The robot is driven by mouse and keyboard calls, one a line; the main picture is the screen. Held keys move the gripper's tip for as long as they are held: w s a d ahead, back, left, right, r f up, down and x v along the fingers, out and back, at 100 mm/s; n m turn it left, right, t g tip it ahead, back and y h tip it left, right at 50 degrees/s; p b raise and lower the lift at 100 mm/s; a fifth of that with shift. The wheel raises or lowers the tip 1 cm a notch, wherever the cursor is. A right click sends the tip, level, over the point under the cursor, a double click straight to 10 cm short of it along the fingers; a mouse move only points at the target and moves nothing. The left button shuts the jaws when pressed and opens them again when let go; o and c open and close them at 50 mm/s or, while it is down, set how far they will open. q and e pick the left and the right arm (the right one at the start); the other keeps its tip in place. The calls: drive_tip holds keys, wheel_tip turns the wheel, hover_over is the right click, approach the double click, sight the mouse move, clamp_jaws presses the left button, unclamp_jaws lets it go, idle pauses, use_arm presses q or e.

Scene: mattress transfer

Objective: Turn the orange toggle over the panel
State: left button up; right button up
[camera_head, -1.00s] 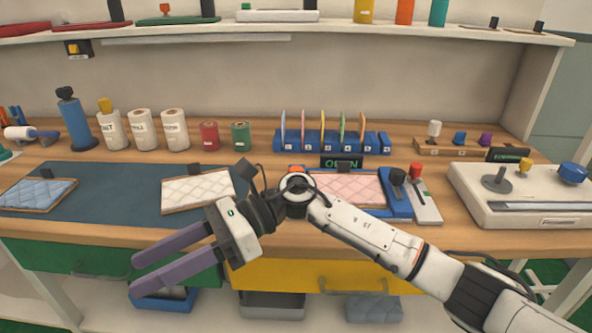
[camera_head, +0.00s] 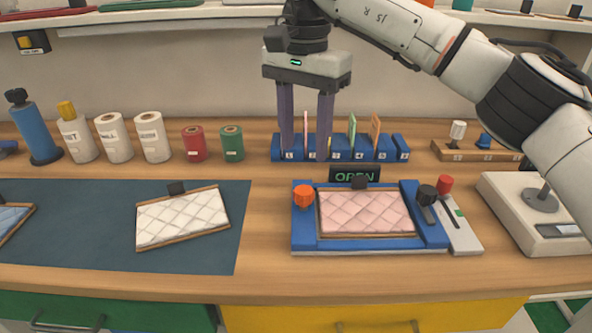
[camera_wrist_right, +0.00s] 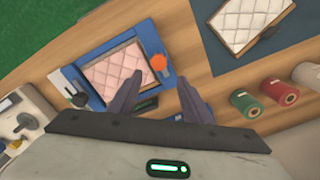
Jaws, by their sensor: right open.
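The orange toggle (camera_head: 303,195) stands at the left side of a blue fixture (camera_head: 305,235). A pink quilted panel (camera_head: 365,212) lies in the fixture, to the right of the toggle. My right gripper (camera_head: 306,157) is open, fingers pointing down, above and behind the toggle and apart from it. In the right wrist view the toggle (camera_wrist_right: 159,62) appears just beyond the gap between the spread fingertips (camera_wrist_right: 160,80). My left gripper is not in view.
A blue rack (camera_head: 370,152) with upright coloured cards stands behind the fixture, partly hidden by my fingers. A small sign (camera_head: 354,174) reads OPEN. A black knob (camera_head: 427,194) and a red knob (camera_head: 445,184) stand at the right. A white quilted panel (camera_head: 182,217) lies left.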

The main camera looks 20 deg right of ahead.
hover_over(304, 190)
wheel_tip(304, 190, down, 4)
drive_tip(key=shift+s+f, duration=0.1)
drive_tip(key=shift+f, duration=0.1)
wheel_tip(304, 190, down, 4)
drive_tip(key=shift+f, duration=0.75)
drive_tip(key=shift+c, duration=0.7)
drive_tip(key=c, duration=0.9)
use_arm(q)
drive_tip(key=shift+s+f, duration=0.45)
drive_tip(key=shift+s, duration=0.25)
